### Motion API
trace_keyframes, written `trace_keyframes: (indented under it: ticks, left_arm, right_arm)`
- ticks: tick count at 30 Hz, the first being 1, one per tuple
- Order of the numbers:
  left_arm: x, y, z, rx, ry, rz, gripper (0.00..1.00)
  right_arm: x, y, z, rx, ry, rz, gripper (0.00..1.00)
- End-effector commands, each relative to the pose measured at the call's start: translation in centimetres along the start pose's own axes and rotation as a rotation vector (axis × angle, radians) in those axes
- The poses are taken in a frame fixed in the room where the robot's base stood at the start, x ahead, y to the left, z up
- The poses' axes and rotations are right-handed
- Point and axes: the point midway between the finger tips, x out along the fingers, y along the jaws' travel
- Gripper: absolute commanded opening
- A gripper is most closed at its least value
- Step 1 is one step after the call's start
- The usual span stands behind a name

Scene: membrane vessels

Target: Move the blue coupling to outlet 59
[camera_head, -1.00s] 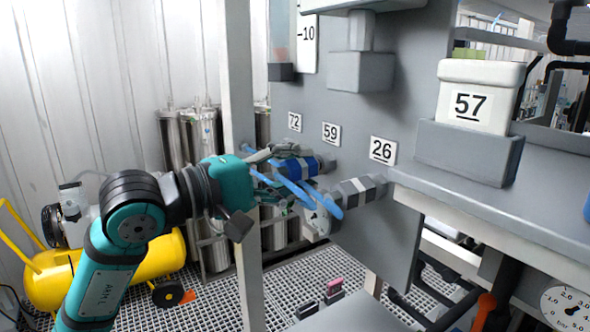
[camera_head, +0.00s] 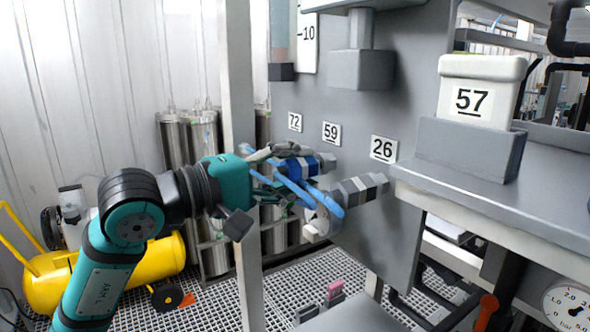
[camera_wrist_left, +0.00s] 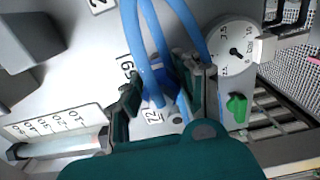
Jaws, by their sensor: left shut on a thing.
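The blue coupling (camera_head: 304,167) is a short blue cylinder at the grey panel, with light blue hoses (camera_head: 297,189) looping from it. Its far end meets a grey stub (camera_head: 328,161) below the 59 label (camera_head: 331,133); I cannot tell whether it is seated. My left gripper (camera_head: 284,168) comes in from the left and is shut on the coupling. In the left wrist view, the fingers (camera_wrist_left: 167,95) close around the blue body, partly hiding it; the 59 label (camera_wrist_left: 128,68) and 72 label (camera_wrist_left: 152,116) are close by. My right gripper is out of view.
A grey banded fitting (camera_head: 358,190) projects below the 26 label (camera_head: 383,149), close to the right. A dial gauge (camera_wrist_left: 232,48) with a green valve handle (camera_wrist_left: 237,107) is beside the fingers. A metal post (camera_head: 241,140) stands behind my wrist. A grey block (camera_head: 361,69) hangs above.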

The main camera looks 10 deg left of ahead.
Motion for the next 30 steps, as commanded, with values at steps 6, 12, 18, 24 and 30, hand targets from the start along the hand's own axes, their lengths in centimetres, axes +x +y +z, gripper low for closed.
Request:
trace_keyframes:
  ticks: [6, 12, 18, 24, 30]
  left_arm:
    - [0.0, -0.08, 0.0, 0.001, 0.0, 0.0, 0.0]
    - [0.0, 0.0, 0.0, 0.0, 0.0, 0.0, 0.0]
    - [0.05, 0.0, 0.0, 0.0, 0.0, 0.0, 0.0]
    - [0.37, 0.02, -0.03, -0.001, 0.0, 0.001, 0.0]
    - [0.77, 0.03, -0.01, -0.001, 0.0, 0.001, 0.0]
  right_arm:
    - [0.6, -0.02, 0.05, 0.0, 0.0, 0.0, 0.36]
    - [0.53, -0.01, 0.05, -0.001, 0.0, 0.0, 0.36]
    - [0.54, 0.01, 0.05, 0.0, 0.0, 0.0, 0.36]
    - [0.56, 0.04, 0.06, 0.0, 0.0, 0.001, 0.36]
    - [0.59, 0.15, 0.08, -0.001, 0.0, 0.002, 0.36]
